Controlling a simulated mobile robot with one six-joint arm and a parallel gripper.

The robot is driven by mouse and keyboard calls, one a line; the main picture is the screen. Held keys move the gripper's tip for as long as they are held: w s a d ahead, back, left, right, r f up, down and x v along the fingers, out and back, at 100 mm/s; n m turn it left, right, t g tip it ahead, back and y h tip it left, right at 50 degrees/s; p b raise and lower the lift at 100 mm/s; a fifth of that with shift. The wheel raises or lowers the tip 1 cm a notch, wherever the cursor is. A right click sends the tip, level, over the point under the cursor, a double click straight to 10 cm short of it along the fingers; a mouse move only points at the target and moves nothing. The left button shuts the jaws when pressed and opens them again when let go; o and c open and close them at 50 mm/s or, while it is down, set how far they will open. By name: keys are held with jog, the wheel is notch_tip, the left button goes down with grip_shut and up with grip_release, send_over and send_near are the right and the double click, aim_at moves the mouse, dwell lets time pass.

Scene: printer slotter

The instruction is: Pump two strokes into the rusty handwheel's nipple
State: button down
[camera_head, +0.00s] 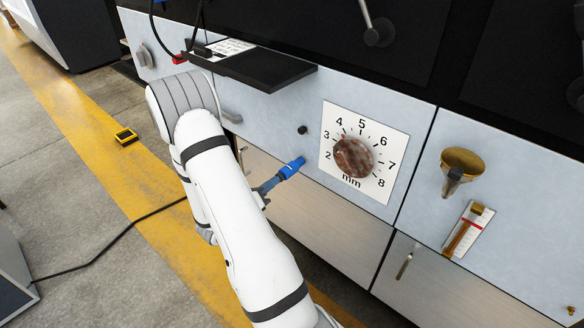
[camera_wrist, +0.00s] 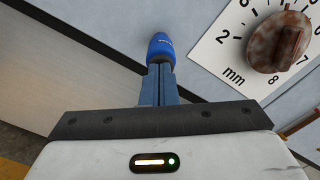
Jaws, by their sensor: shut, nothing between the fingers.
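The rusty handwheel (camera_head: 353,157) is a brown, mottled knob on a white dial plate (camera_head: 327,171) marked in mm. It also shows at the upper right of the wrist view (camera_wrist: 279,42). I cannot make out a nipple on it. My gripper (camera_head: 277,180) is left of the dial and apart from the handwheel. Its slim blue fingers are shut together in the wrist view (camera_wrist: 158,72). A bright blue rounded piece (camera_head: 291,168) lies in line with the fingertips, also in the wrist view (camera_wrist: 160,47). I cannot tell whether it is part of the fingers.
A black shelf (camera_head: 262,68) juts from the panel at upper left. A small black knob (camera_head: 303,130) is left of the dial. A brass funnel (camera_head: 462,161) and a sight gauge (camera_head: 467,230) are on the right. A yellow-black block (camera_head: 126,136) lies on the floor.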

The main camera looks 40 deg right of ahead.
jog(key=shift+a, duration=0.15)
jog(key=shift+s+a, duration=0.1)
jog(key=shift+a, duration=0.8)
jog(key=shift+d, duration=0.35)
jog(key=shift+d, duration=0.7)
jog(key=shift+a, duration=0.15)
jog(key=shift+a+p, duration=0.35)
jog(key=shift+a, duration=0.55)
jog(key=shift+a, duration=0.1)
jog(key=a, duration=0.3)
jog(key=shift+s+a, duration=0.15)
jog(key=shift+a, duration=0.25)
